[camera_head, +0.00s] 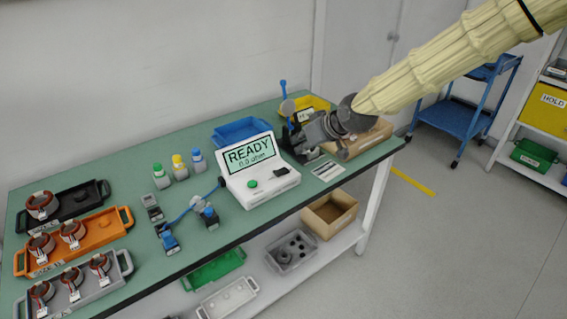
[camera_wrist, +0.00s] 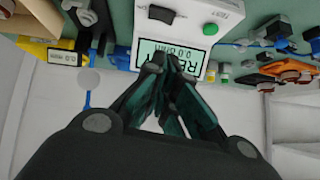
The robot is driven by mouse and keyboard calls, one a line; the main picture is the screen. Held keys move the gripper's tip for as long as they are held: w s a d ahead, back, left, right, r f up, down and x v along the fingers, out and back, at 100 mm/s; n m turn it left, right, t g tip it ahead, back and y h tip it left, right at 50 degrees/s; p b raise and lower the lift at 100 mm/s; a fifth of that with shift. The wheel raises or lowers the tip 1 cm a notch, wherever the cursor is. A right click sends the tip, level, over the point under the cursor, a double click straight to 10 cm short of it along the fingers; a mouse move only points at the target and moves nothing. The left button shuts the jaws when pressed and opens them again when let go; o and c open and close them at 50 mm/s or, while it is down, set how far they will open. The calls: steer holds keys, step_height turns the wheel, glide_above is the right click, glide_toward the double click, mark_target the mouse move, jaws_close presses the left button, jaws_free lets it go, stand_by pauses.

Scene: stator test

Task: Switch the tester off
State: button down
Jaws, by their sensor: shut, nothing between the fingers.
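The tester (camera_head: 262,192) is a white box on the green bench, with a lit screen (camera_head: 250,153) reading READY and 0.0 ohm. Its sloped top carries a round green button (camera_head: 252,184) and a black switch (camera_head: 280,171). In the wrist view the tester appears upside down, with its screen (camera_wrist: 185,60), green button (camera_wrist: 210,29) and black switch (camera_wrist: 160,14) showing. My gripper (camera_wrist: 168,60) is shut and empty. Its fingertips overlap the screen in that view; I cannot tell how far off they are. In the head view it is right of the tester.
A black stand (camera_head: 287,117), blue bin (camera_head: 240,131), yellow bin (camera_head: 318,103) and cardboard box (camera_head: 368,140) crowd around my gripper. Capped bottles (camera_head: 180,168) stand left of the tester. Trays (camera_head: 100,228) with copper-wound stators fill the left end. A printed card (camera_head: 327,170) lies right.

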steer(key=shift+f, duration=0.1)
steer(key=p, duration=0.2)
glide_above(281, 174)
steer(key=f, duration=0.4)
steer(key=w+f, duration=0.1)
steer(key=f, duration=0.2)
steer(key=shift+d, duration=0.25)
steer(key=shift+s+a+f+p, duration=0.1)
steer(key=shift+f+p, duration=0.05)
steer(key=shift+f, duration=0.35)
steer(key=shift+s+f+p, duration=0.1)
steer(key=shift+f+p, duration=0.05)
steer(key=shift+f, duration=1.25)
steer(key=shift+s, duration=0.1)
steer(key=shift+s+a+f, duration=0.1)
steer(key=shift+a+f, duration=0.1)
steer(key=shift+f, duration=0.1)
steer(key=shift+a, duration=0.15)
